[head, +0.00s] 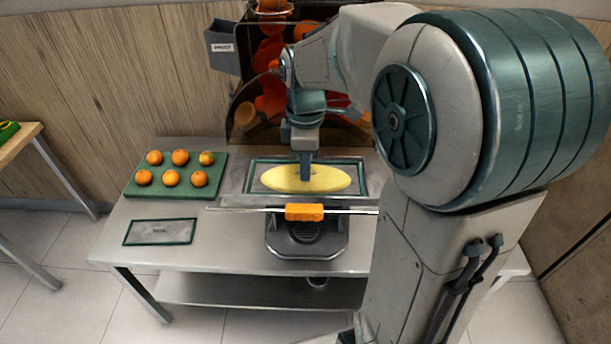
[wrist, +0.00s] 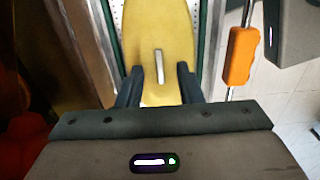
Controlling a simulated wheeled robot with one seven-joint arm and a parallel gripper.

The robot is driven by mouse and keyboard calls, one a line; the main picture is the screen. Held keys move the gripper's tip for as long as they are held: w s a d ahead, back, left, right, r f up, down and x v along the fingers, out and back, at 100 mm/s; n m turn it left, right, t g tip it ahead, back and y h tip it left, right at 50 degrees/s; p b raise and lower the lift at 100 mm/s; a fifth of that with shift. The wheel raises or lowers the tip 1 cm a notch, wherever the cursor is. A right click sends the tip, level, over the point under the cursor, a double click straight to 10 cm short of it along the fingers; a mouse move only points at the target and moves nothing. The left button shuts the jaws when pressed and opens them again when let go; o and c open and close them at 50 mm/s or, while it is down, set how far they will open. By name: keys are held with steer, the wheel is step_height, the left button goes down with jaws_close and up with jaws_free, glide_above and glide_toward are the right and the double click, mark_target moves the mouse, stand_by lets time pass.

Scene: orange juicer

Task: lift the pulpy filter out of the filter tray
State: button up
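The pulpy filter is a yellow oval (head: 330,179) in the filter tray, a green-rimmed rectangle (head: 255,162) at the front of the juicer. In the wrist view the filter (wrist: 180,30) has a thin pale upright handle (wrist: 159,66) along its middle. My gripper (head: 306,178) points down over the middle of the filter. In the wrist view its dark fingers (wrist: 160,84) are apart, one on each side of the handle's line, with a gap on both sides. Whether the fingertips touch the filter is hard to tell.
The juicer (head: 268,90) stands behind the tray. An orange grip on a metal bar (head: 304,212) crosses just in front of it, above a dark drip stand (head: 305,245). A green board with several oranges (head: 178,193) and a green-rimmed empty rectangle (head: 160,232) lie left.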

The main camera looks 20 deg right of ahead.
steer(key=shift+f, duration=0.9)
jaws_close()
steer(key=shift+r, duration=0.15)
